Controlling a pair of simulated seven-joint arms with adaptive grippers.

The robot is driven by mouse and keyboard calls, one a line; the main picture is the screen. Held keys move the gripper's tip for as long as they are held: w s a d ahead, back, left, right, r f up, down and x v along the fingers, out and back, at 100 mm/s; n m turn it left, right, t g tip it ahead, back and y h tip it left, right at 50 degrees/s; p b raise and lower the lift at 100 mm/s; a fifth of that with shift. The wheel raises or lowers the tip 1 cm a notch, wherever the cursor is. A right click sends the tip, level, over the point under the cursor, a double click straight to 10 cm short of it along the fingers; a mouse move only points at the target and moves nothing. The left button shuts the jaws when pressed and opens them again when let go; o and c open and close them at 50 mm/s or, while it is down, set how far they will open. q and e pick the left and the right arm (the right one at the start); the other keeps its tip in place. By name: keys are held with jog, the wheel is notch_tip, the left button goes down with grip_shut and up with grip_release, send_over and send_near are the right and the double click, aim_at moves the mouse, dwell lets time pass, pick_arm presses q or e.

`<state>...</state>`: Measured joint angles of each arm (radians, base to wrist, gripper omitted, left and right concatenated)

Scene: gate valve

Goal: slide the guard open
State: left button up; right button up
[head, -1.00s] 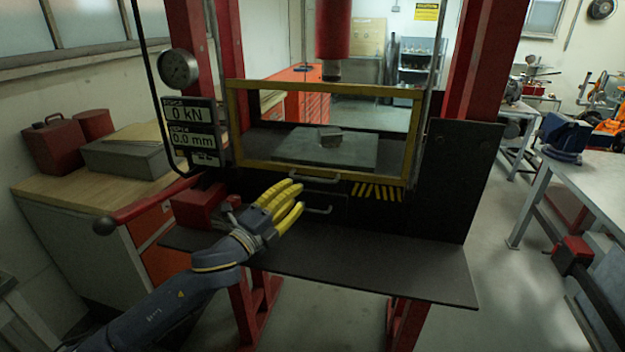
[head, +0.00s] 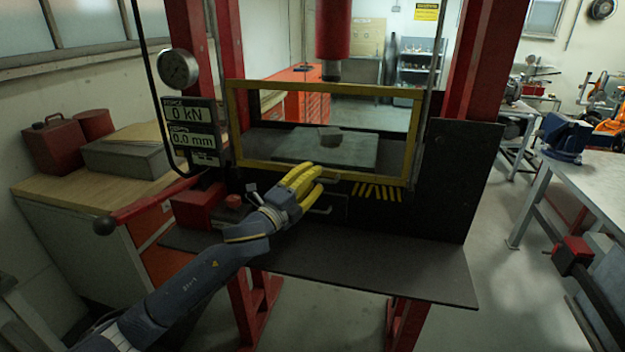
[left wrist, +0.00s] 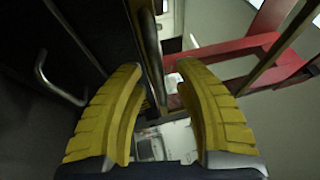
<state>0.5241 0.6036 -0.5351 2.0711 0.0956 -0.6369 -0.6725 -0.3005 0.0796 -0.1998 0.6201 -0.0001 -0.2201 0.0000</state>
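The guard is a clear panel in a yellow frame (head: 325,88) across the front of the red and black press. It is down, covering the press opening. Its handle (head: 333,180) is on the lower edge, mostly hidden by my fingers in the head view. My left gripper (head: 315,181) has yellow fingers, spread apart, at this handle. In the left wrist view, a metal bar, apparently the guard handle (left wrist: 151,50), runs between the open fingertips (left wrist: 160,76). I cannot tell whether they touch it. My right gripper is not in view.
A second handle (head: 322,211) sits just below on the black front; it also shows in the left wrist view (left wrist: 50,75). A grey block (head: 330,135) lies on the plate behind the guard. A red lever (head: 150,203) sticks out left. A dark shelf (head: 370,262) lies below.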

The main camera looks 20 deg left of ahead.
pick_arm(q)
grip_shut()
jog(key=shift+r, duration=0.1)
dwell(0.3)
